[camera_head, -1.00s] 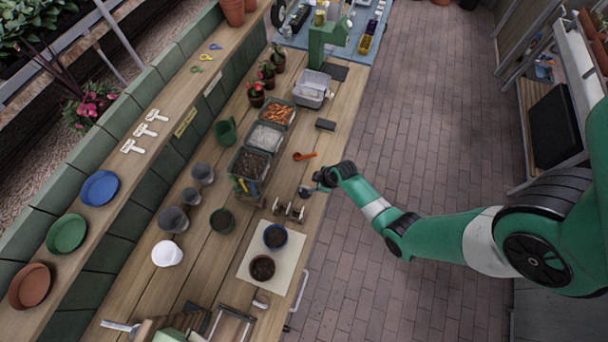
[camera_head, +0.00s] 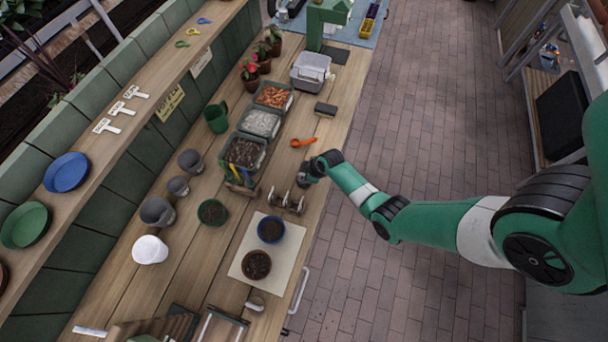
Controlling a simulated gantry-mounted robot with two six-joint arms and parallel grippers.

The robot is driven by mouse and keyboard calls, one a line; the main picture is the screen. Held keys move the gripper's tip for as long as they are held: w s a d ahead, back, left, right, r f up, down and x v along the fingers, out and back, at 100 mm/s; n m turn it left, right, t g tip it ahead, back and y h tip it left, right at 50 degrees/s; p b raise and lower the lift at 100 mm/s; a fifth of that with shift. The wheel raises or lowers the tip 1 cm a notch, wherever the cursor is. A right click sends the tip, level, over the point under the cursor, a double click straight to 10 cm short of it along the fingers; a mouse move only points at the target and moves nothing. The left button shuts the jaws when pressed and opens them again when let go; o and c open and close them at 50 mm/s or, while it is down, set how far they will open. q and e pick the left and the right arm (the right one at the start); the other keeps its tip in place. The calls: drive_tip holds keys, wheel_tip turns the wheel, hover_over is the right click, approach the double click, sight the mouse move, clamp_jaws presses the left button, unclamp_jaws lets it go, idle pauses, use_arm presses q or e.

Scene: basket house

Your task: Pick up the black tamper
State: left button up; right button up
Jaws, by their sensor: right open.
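My right gripper (camera_head: 306,178) is open at the right edge of the wooden bench, just above the bench top. It is beside the right end of a small rack (camera_head: 286,200) with several pieces in it. A small dark piece at the gripper's fingers could be the black tamper, but the gripper mostly hides it, and I cannot tell whether they touch. A dark block (camera_head: 325,109) lies farther back on the bench, to the right of the bins. My left gripper is not in view.
An orange scoop (camera_head: 303,142) lies just behind my right gripper. Bins of soil (camera_head: 243,153), pale grit (camera_head: 261,123) and orange pieces (camera_head: 272,96) stand to the left. Two potted soils sit on a pale mat (camera_head: 245,272) in front. The brick floor is clear to the right.

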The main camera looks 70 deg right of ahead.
drive_tip(key=shift+r, duration=0.1)
clamp_jaws()
idle(1.2)
